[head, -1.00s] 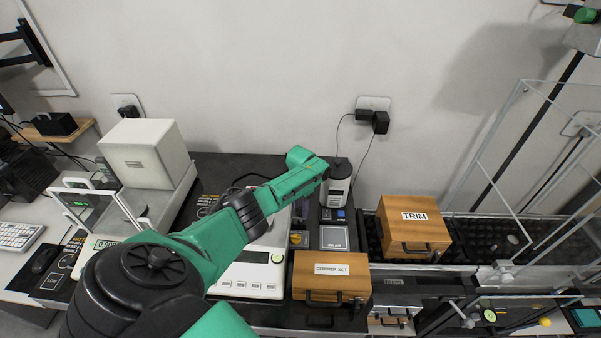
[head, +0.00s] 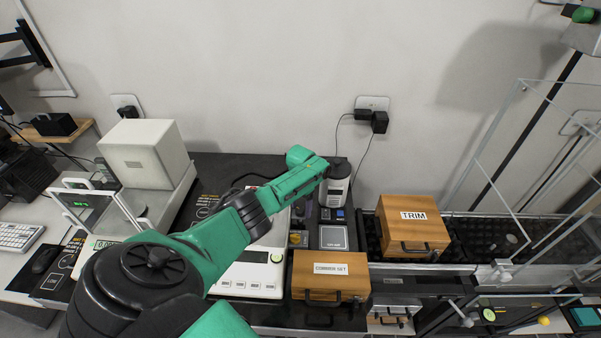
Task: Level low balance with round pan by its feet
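The low balance (head: 248,279) is a white, flat unit on the dark bench top. Its front panel carries a row of keys, and a yellow-green round bubble level (head: 278,257) shows at its right front. Its round pan (head: 276,232) is mostly hidden behind my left arm, with only a pale edge showing. The balance's feet are not visible. My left arm reaches across the balance. My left gripper (head: 304,210) is dark, small and partly hidden beyond the forearm, near the balance's right rear side; its fingers are not clear. My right gripper is not in view.
A wooden CORNER SET box (head: 330,279) stands close to the balance's right side. A wooden TRIM box (head: 412,228) is farther right. Another balance with a glass shield (head: 98,209) is at left.

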